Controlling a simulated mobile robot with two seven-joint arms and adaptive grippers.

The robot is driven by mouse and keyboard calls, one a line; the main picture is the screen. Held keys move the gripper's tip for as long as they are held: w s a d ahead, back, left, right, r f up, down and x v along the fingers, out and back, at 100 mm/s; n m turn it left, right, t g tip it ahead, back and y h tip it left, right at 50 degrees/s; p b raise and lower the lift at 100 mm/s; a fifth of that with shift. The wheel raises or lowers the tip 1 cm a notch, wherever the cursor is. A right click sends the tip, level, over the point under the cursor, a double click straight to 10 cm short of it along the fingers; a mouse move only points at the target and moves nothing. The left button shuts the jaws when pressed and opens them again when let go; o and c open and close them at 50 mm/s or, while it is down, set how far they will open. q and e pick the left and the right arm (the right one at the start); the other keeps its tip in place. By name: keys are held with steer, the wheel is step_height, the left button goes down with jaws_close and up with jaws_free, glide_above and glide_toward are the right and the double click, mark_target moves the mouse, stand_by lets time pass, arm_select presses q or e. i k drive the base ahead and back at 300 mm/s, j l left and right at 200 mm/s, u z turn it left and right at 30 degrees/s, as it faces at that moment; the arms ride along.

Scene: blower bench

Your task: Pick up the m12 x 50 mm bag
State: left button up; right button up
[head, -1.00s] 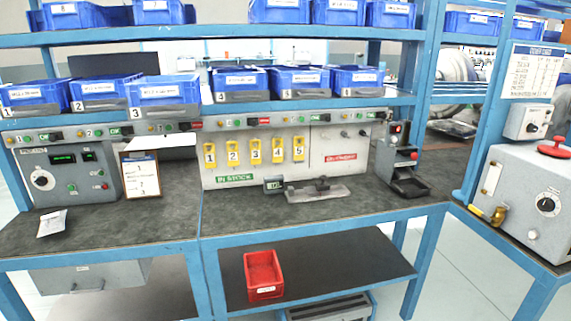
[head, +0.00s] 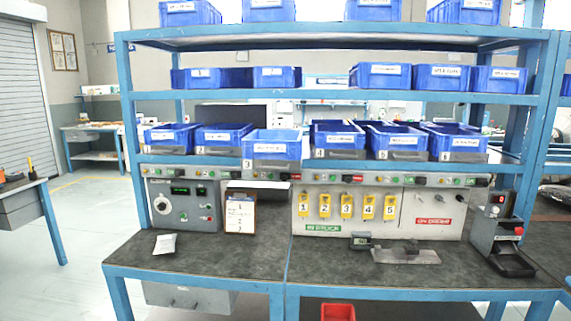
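A small white packet (head: 165,243) lies on the dark bench top (head: 200,265) at the left, in front of the grey control box. It may be the m12 x 50 mm bag, but any print on it is too small to read. Neither of my grippers is in view.
Blue bins stand in rows on the shelves; the lowest row includes bin 3 (head: 271,146). A clipboard (head: 240,213) leans at the bench back. A grey fixture (head: 405,256) and a black tray (head: 510,263) sit right. A red bin (head: 338,312) shows below. The bench front is mostly clear.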

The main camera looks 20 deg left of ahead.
mark_target(165, 244)
steer(key=u, duration=1.4)
steer(key=i+j+z, duration=0.1)
steer(key=z, duration=0.55)
steer(key=i+j+z, duration=0.2)
steer(key=j+z, duration=0.2)
steer(key=j, duration=0.15)
steer(key=i+j+z, duration=0.3)
steer(key=j, duration=0.4)
steer(key=j+z, duration=0.1)
steer(key=j, duration=0.45)
steer(key=i+j, duration=0.1)
steer(key=j, duration=0.25)
steer(key=i+j, duration=0.1)
steer(key=j, duration=0.3)
steer(key=i+j, duration=0.1)
steer(key=j, duration=0.25)
steer(key=i+j, duration=0.1)
steer(key=j, duration=0.3)
steer(key=l+z, duration=0.05)
